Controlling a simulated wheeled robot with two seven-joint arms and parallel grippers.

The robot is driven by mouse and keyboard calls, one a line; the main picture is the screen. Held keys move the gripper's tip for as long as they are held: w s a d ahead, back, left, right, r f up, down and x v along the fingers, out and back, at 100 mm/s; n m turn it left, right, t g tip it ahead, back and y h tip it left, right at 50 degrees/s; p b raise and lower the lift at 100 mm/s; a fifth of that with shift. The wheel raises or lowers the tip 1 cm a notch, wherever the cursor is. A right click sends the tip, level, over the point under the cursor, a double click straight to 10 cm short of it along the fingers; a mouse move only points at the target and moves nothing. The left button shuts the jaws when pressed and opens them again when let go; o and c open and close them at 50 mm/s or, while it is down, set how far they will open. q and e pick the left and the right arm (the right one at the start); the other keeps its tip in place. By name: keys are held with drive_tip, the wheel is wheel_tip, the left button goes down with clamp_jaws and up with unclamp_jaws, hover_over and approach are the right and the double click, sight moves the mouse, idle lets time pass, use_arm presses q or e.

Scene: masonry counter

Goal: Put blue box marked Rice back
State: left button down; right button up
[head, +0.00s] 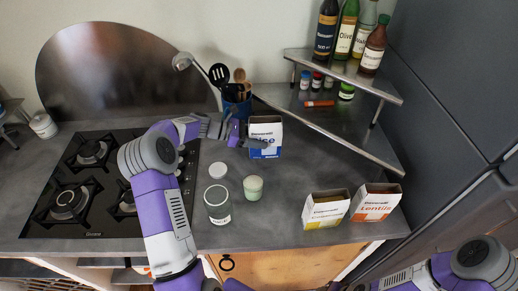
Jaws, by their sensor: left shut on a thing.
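The blue and white box marked Rice (265,138) stands upright at the back of the counter, in front of the corner shelf's left end. My left gripper (254,143) reaches in from the left and is shut on the box's left side. Whether the box's base touches the counter is hard to tell. My right arm shows at the lower right, but its gripper is out of the picture.
A blue utensil holder (237,104) stands just behind the gripper. Jars (218,204) stand on the counter in front. A yellow box (326,209) and an orange Lentils box (375,203) stand front right. A corner shelf (345,72) holds bottles. A hob (90,190) lies left.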

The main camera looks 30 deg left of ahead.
use_arm(q)
drive_tip(key=shift+f, duration=2.05)
drive_tip(key=shift+c, duration=1.9)
unclamp_jaws()
drive_tip(key=shift+f+b, duration=0.2)
drive_tip(key=shift+b, duration=0.1)
drive_tip(key=shift+r, duration=0.25)
drive_tip(key=v, duration=1.2)
drive_tip(key=shift+p, duration=0.45)
